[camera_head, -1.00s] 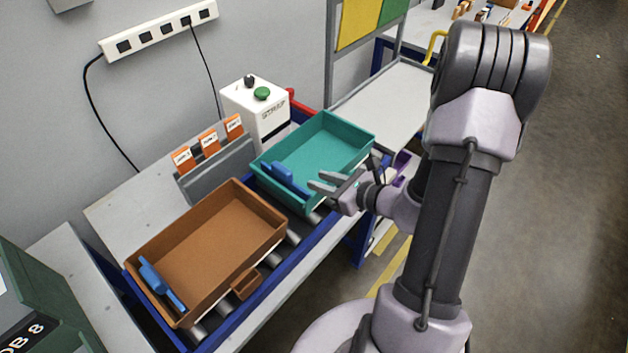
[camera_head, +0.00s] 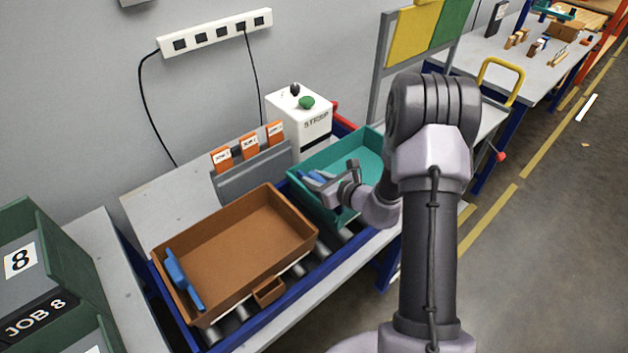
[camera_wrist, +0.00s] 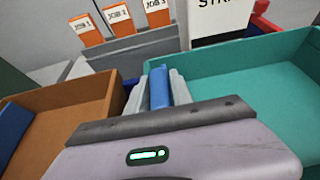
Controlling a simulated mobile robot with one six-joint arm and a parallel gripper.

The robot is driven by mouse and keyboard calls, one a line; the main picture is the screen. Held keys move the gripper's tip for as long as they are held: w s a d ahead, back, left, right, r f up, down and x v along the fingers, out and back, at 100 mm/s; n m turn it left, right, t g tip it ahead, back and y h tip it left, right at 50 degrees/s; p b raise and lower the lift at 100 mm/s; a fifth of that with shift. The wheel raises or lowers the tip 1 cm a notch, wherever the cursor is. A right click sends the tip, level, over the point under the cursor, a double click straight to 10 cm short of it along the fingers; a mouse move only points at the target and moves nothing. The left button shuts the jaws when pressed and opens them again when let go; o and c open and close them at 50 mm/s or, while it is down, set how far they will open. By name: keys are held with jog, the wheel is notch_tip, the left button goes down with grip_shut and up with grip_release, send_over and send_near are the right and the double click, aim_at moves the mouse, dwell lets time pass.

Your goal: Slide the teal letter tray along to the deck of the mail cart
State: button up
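The teal letter tray (camera_head: 368,142) sits on the roller bench, right of the brown tray. It also fills the right of the wrist view (camera_wrist: 245,85). A blue handle (camera_wrist: 160,88) stands at its near left end. My gripper (camera_head: 312,182) is at that end, its two grey fingers on either side of the handle. In the wrist view, the fingers look closed against it, with no clear gap. The mail cart's pale deck (camera_head: 488,122) lies beyond the teal tray to the right, partly hidden by my arm.
The brown tray (camera_head: 235,240) with its own blue handle (camera_head: 183,280) sits close on the left. A white box with a green button (camera_head: 300,125) and orange job cards (camera_head: 250,146) stand behind. The cart has a yellow handle (camera_head: 500,72). Open floor lies at the right.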

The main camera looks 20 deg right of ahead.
jog(key=shift+w+f, duration=0.1)
jog(key=shift+w, duration=0.1)
grip_shut()
dwell(1.4)
